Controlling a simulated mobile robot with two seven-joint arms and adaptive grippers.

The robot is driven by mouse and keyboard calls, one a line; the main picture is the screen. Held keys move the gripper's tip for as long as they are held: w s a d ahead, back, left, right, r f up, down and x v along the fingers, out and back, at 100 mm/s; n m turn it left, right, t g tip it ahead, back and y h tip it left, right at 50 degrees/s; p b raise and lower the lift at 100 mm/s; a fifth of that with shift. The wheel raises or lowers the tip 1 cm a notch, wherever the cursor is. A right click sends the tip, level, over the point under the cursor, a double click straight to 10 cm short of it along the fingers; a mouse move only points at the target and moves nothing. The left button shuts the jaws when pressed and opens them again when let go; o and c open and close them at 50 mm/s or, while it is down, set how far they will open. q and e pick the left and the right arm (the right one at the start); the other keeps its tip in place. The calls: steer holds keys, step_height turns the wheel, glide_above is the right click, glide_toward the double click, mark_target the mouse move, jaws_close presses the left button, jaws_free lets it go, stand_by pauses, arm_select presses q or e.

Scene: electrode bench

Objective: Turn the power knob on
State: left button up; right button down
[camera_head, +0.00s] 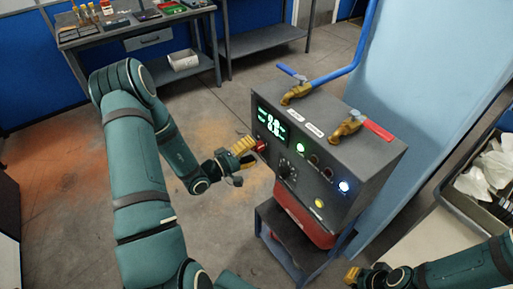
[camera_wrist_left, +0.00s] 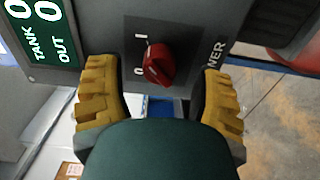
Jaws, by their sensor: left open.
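The red power knob (camera_wrist_left: 160,65) sits on the dark front panel, beside a "0" mark, an "I" mark and a partly covered "POWER" label in the left wrist view. I cannot tell for sure which mark it points to. In the head view the knob (camera_head: 262,146) is at the panel's left end, below the lit green display (camera_head: 271,123). My left gripper (camera_head: 243,158) is open in front of it; in the left wrist view its yellow fingers (camera_wrist_left: 157,82) stand apart on both sides of the knob. My right gripper (camera_head: 352,276) shows only partly at the bottom edge.
The grey control box (camera_head: 350,125) stands on a dark stand (camera_head: 275,235) and carries a blue-handled valve (camera_head: 296,90), a red-handled valve (camera_head: 350,125), a black dial (camera_head: 287,170) and lit buttons. A bin (camera_head: 480,205) is at right. Floor left of the box is clear.

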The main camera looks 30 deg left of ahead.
arm_select(q)
steer(key=v, duration=0.9)
steer(key=shift+s, duration=0.35)
steer(key=shift+a, duration=0.1)
steer(key=s+d+f+m+g+h, duration=0.25)
steer(key=d+g+h, duration=0.3)
steer(key=d, duration=0.45)
steer(key=s+d+f+m+g+y, duration=0.4)
steer(key=s+d+f+m+g, duration=0.2)
steer(key=s+d+f+g, duration=0.5)
steer(key=w+d+m+t+y, duration=0.1)
steer(key=w+d+m+y, duration=0.2)
steer(key=w, duration=0.4)
steer(key=d+y, duration=0.1)
steer(key=d, duration=0.1)
steer(key=shift+w+d+t+y, duration=0.2)
steer(key=shift+d+t+y, duration=0.1)
steer(key=shift+t+y, duration=0.05)
